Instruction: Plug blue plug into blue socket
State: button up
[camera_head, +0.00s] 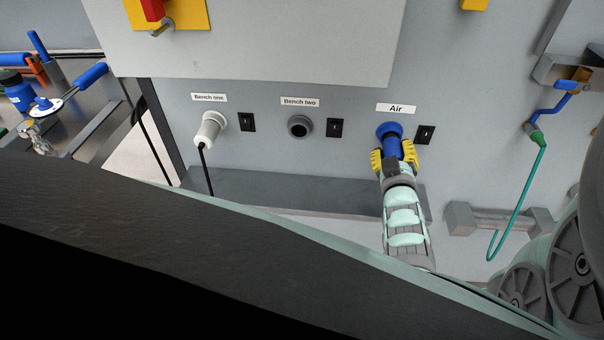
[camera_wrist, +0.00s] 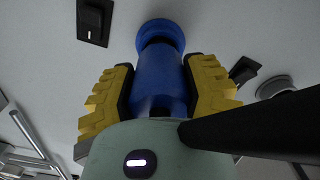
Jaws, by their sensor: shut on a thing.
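The blue plug (camera_wrist: 160,82) is held between the yellow-padded fingers of my gripper (camera_wrist: 160,95), which is shut on its body. The blue socket (camera_head: 388,129) is on the grey wall panel under the "Air" label. In the head view the plug (camera_head: 393,147) is right in front of the socket and lined up with it, and my gripper (camera_head: 395,158) is close to the wall. In the wrist view the plug's far end meets or nearly meets the round blue socket (camera_wrist: 160,35). I cannot tell how deep the plug sits.
A white plug (camera_head: 210,129) with a black cable sits at "Bench one". The grey "Bench two" socket (camera_head: 300,126) is empty. A black switch (camera_head: 425,134) is just right of the blue socket. A grey ledge (camera_head: 290,190) runs below, and a green hose (camera_head: 520,205) hangs at right.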

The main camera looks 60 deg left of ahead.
jog(key=shift+b+x, duration=0.4)
jog(key=shift+x, duration=0.5)
dwell(0.3)
jog(key=o, duration=1.7)
jog(key=shift+c, duration=0.2)
jog(key=shift+s+d, duration=0.25)
jog(key=shift+p+v, duration=0.75)
jog(key=shift+v, duration=0.35)
jog(key=shift+p+v, duration=0.3)
jog(key=shift+v, duration=0.5)
jog(key=shift+d, duration=0.1)
jog(key=v, duration=1.2)
